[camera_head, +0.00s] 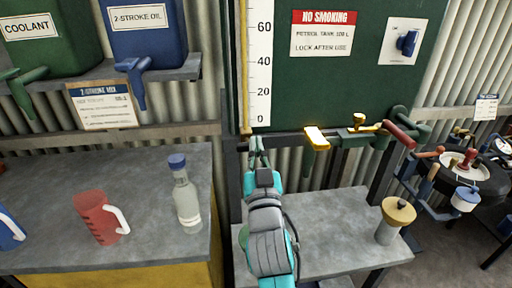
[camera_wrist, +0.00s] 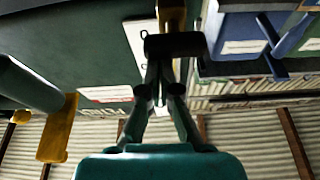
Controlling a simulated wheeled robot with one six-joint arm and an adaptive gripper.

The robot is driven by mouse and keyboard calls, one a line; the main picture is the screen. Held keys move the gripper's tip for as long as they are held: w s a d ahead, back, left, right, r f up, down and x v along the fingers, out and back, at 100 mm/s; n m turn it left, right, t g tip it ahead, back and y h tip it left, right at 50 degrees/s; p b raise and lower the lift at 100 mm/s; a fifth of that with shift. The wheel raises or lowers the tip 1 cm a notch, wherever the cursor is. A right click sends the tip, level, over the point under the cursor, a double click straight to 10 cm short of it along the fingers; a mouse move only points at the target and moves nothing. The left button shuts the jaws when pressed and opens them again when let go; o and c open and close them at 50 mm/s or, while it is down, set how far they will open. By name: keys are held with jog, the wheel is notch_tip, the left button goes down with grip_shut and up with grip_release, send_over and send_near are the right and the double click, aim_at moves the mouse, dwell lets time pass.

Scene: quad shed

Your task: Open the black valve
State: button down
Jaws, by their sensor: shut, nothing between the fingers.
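The black valve shows in the wrist view as a dark block-like handle (camera_wrist: 176,44) below a yellow pipe, just beyond my fingertips. In the head view its place at the foot of the level gauge is dark and partly covered by my gripper. My gripper (camera_head: 257,143) is raised to the bottom edge of the green tank; its teal and grey wrist hangs below. In the wrist view my gripper (camera_wrist: 160,68) has its fingers together, with nothing seen between them. The fingertips are close to the black handle; I cannot tell whether they touch it.
A yellow handle (camera_head: 317,138) and a red-gripped lever (camera_head: 399,135) sit right of my gripper under the green tank (camera_head: 345,95). A bottle (camera_head: 187,198) and red jug (camera_head: 97,216) stand on the left bench. A yellow-topped funnel (camera_head: 397,212) stands on the lower table.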

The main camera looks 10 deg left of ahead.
jog(key=shift+f+m+h, duration=0.1)
jog(key=shift+m+h, duration=0.2)
jog(key=shift+m, duration=0.5)
jog(key=m+h, duration=0.2)
jog(key=m, duration=0.3)
jog(key=f+m+g+h, duration=0.1)
jog(key=m+h, duration=0.1)
jog(key=m, duration=0.4)
jog(key=f+m+g+h, duration=0.1)
jog(key=m+h, duration=0.1)
jog(key=m, duration=0.4)
jog(key=shift+d+f, duration=0.2)
jog(key=shift+f, duration=0.05)
jog(key=shift+w+d, duration=0.1)
jog(key=w+d+r, duration=0.1)
jog(key=d, duration=0.3)
jog(key=s, duration=1)
jog(key=shift+a+f, duration=0.4)
jog(key=shift+a, duration=0.05)
